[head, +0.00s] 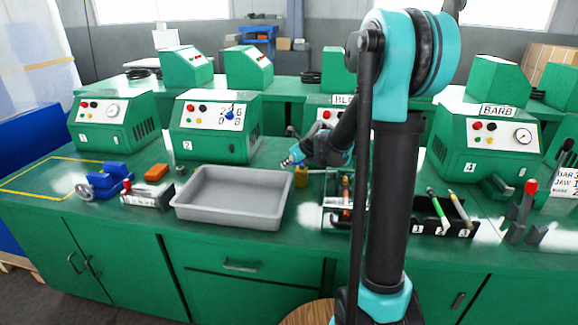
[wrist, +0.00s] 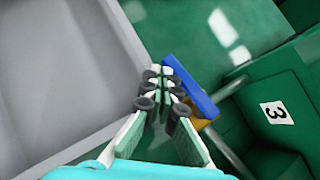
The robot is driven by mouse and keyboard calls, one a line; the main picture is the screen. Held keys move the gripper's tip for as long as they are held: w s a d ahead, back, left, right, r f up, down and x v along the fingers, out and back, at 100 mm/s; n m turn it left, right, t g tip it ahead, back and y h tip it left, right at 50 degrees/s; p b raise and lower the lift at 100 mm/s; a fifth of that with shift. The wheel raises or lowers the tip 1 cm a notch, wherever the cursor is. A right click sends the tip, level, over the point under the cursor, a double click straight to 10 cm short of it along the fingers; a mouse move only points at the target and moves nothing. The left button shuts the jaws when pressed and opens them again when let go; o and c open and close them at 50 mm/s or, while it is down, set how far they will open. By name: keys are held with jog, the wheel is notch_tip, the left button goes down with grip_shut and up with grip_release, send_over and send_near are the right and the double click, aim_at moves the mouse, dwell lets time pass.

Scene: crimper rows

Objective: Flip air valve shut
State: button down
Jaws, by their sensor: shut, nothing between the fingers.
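The air valve has a blue lever (wrist: 192,88) and a yellow body (wrist: 205,112), seen just right of my fingertips in the wrist view. In the head view its yellow body (head: 301,178) shows on the bench below my gripper (head: 291,159), right of the grey tray. My gripper, also in the wrist view (wrist: 160,78), is shut and empty. Its fingertips are close beside the lever in the picture; I cannot tell whether they touch it. The fingers hide part of the valve's body.
The grey tray (head: 232,215) stands just left of the valve. The green machine marked 3 (wrist: 276,113) is to the right in the wrist view, with a pipe (wrist: 233,158) between it and the valve. A tool holder (head: 338,223) is right of the tray.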

jog(key=shift+w+a, duration=0.1)
jog(key=shift+w, duration=0.35)
dwell(0.6)
